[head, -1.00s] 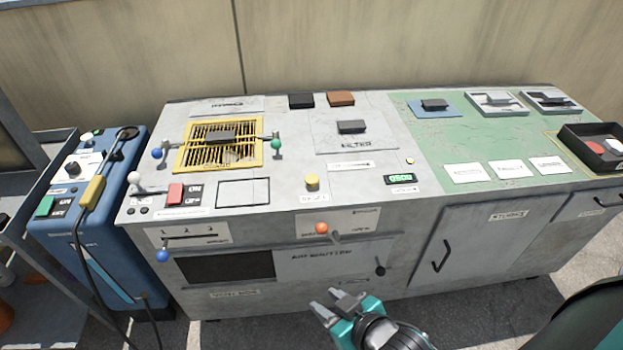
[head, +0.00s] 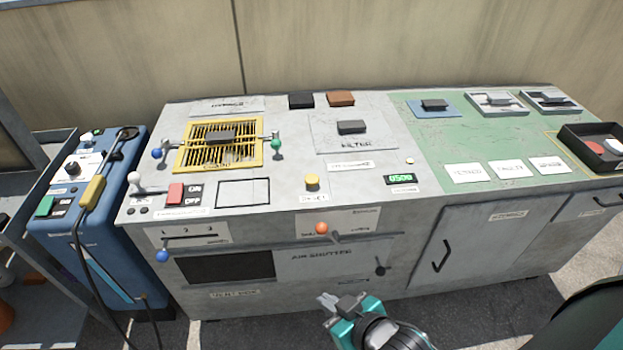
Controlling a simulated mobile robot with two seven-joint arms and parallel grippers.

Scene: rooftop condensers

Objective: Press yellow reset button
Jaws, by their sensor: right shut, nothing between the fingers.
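The yellow reset button (head: 312,180) stands up from the front part of the grey console top (head: 360,185), with a small label in front of it. My right gripper (head: 328,301) is in front of the console, low and well apart from the button. Its fingers are together and hold nothing. My left gripper is not in view.
An orange-knobbed lever (head: 321,228) sits on the console front below the button. A green display (head: 400,179) is to the button's right, and a red switch (head: 176,193) to its left. A blue unit (head: 85,225) stands at the far left.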

